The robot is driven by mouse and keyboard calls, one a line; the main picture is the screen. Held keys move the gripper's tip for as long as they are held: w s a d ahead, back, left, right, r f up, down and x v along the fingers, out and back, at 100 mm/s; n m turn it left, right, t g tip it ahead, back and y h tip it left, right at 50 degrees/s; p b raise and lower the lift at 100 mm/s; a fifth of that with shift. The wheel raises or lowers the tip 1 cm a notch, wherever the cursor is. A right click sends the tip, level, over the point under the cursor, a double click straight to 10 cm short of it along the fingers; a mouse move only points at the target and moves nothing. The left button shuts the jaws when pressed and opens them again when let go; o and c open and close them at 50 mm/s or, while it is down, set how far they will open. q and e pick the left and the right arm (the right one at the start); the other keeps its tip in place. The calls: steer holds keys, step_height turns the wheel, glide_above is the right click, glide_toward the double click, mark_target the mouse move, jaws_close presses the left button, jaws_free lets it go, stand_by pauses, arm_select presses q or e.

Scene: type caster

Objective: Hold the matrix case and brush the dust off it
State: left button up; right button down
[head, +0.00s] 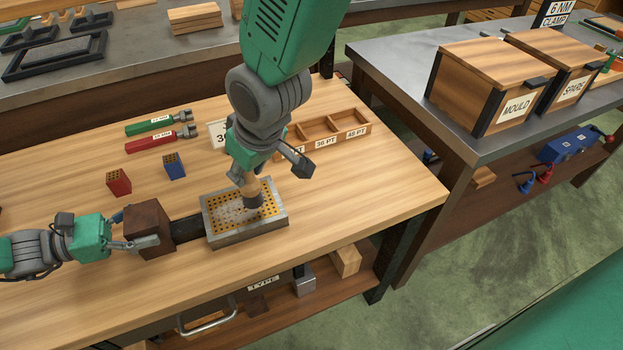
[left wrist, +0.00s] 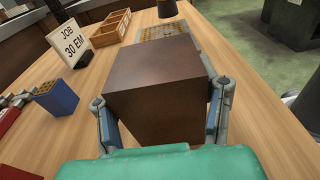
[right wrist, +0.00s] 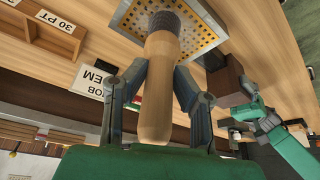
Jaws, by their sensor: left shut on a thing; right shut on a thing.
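The matrix case (head: 224,238) is a grey metal tray with a brass-coloured, holed face, lying on the wooden bench; grey dust patches show on the face. A dark bar joins it to a brown block handle (head: 147,222). My left gripper (head: 150,243) is shut on this block, which fills the left wrist view (left wrist: 150,85). My right gripper (head: 255,172) is shut on the brush (right wrist: 156,95), which has a pale wooden handle and dark bristles. The brush points down, its bristles at the case's face; whether they touch is hard to tell.
Red (head: 118,182) and blue (head: 174,165) holed blocks, and green (head: 150,125) and red-handled (head: 155,142) tools lie left of my right arm. A divided wooden tray (head: 335,130) and a job card (left wrist: 70,40) stand behind. The bench right of the case is clear.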

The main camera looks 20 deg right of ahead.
steer(key=w+a+r+n+y, duration=0.15)
steer(key=a+r+n, duration=0.3)
steer(key=a, duration=0.45)
steer(key=shift+m+g, duration=0.35)
steer(key=shift+g, duration=0.05)
steer(key=shift+w+d+f, duration=0.1)
steer(key=shift+d+f, duration=0.05)
steer(key=shift+f, duration=3.65)
steer(key=shift+d+f, duration=0.1)
steer(key=shift+d, duration=5.95)
steer(key=shift+a, duration=6.1)
steer(key=shift+w+d, duration=0.1)
steer(key=shift+w, duration=0.65)
steer(key=shift+s+d, duration=0.15)
steer(key=shift+d, duration=2.85)
steer(key=shift+s+d, duration=0.1)
steer(key=shift+d, duration=2.85)
steer(key=shift+w+a, duration=0.2)
steer(key=shift+a, duration=5.85)
step_height(320, 180, up, 8)
